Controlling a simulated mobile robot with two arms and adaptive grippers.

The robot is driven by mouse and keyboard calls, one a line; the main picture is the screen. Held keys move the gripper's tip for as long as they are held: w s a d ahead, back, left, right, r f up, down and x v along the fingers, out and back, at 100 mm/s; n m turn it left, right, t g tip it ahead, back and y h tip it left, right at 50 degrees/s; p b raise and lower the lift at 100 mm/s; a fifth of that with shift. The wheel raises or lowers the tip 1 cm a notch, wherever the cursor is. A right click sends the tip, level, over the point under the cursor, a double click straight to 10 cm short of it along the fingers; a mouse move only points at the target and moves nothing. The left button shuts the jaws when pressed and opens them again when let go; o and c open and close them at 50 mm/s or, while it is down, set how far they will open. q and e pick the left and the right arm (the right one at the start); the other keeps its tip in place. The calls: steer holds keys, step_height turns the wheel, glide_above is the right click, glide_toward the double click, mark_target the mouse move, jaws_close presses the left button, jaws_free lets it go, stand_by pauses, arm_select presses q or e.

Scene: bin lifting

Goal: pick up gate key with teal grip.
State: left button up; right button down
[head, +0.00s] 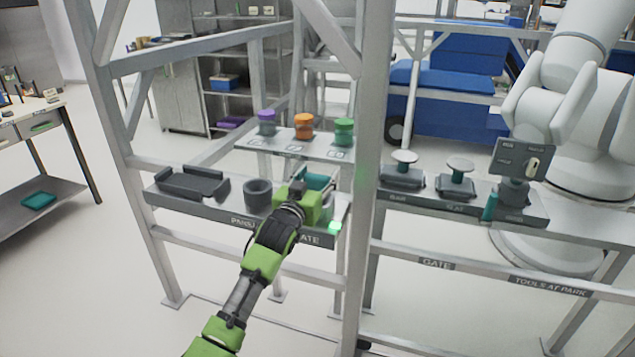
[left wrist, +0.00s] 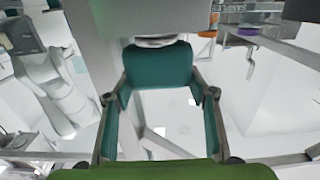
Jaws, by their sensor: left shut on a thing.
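The gate key's teal grip (left wrist: 158,65) shows as a broad teal block between my left fingertips in the left wrist view. Teal strips run down both sides below it. In the head view, teal (head: 318,181) shows just beyond my left gripper (head: 306,197), which reaches the right end of the left shelf. My left gripper is shut on the gate key. The rest of the key is hidden behind the gripper and the teal block. My right gripper is in neither view.
A dark cup (head: 258,196) and a dark tray (head: 187,184) stand left of my gripper. A metal post (head: 366,160) rises close on its right. Purple, orange and green-topped jars (head: 304,127) stand behind. Another teal item (head: 490,206) is on the right shelf.

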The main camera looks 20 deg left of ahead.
arm_select(q)
steer(key=shift+r, duration=0.55)
steer(key=s+a+r+b, duration=0.1)
steer(key=s+a+r, duration=0.5)
steer(key=s+r, duration=0.5)
steer(key=shift+s+r, duration=0.35)
steer(key=shift+s, duration=0.55)
step_height(320, 180, up, 6)
steer(key=p, duration=0.6)
